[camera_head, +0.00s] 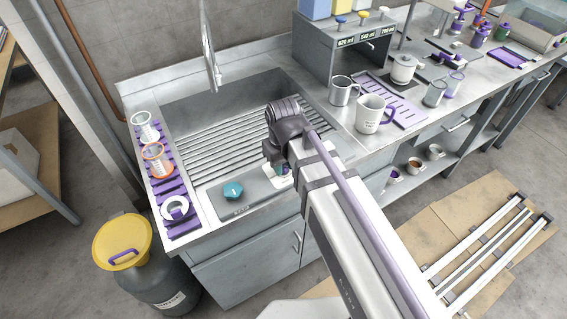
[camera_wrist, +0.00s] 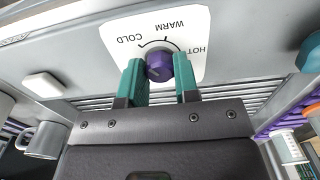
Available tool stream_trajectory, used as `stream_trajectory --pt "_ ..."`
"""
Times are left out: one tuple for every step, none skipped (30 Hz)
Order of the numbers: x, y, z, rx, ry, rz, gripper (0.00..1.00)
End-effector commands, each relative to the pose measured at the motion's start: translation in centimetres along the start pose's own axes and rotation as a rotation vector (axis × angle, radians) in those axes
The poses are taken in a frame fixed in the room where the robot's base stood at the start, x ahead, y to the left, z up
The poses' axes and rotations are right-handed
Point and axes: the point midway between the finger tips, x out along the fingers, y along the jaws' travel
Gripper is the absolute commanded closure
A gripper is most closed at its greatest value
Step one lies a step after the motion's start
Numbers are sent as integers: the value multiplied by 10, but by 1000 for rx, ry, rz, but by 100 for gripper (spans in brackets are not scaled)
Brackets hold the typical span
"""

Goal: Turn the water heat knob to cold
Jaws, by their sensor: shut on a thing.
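The water heat knob (camera_wrist: 158,69) is purple and round, on a white plate (camera_wrist: 190,26) marked COLD, WARM and HOT. The wrist view shows the labels upside down, with COLD left of the knob and HOT right. My gripper (camera_wrist: 158,63) has its two teal fingers on opposite sides of the knob, shut on it. I cannot tell clearly which label the knob points at. In the head view my gripper (camera_head: 277,162) reaches over the sink's front edge; it hides the knob, and part of the white plate (camera_head: 285,181) shows.
A teal knob (camera_head: 233,190) sits left on the same front panel; it also shows at the right of the wrist view (camera_wrist: 310,53). The sink (camera_head: 190,150) has a drying rack and a tall faucet (camera_head: 209,55). A white jug (camera_head: 370,114) and metal mug (camera_head: 341,91) stand right.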

Motion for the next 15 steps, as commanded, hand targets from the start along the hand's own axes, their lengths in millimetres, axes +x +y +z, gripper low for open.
stream_trajectory --pt "0 0 0 -6 -1 0 95" --pt "0 0 0 -8 -1 0 95" --pt "0 0 0 -11 -1 0 95" --pt "0 0 0 -13 -1 0 95" --pt "0 0 0 -14 -1 0 95" --pt "0 0 0 -15 -1 0 95" --pt "0 0 0 -15 -1 0 95" --pt "0 0 0 -15 -1 0 95" --pt "0 0 0 -15 -1 0 95" --pt "0 0 0 -15 -1 0 95" --pt "0 0 0 -15 -1 0 95" --pt "0 0 0 -14 -1 0 95" --pt "0 0 0 -14 -1 0 95" --pt "0 0 0 -14 -1 0 95" --pt "0 0 0 -14 -1 0 67"
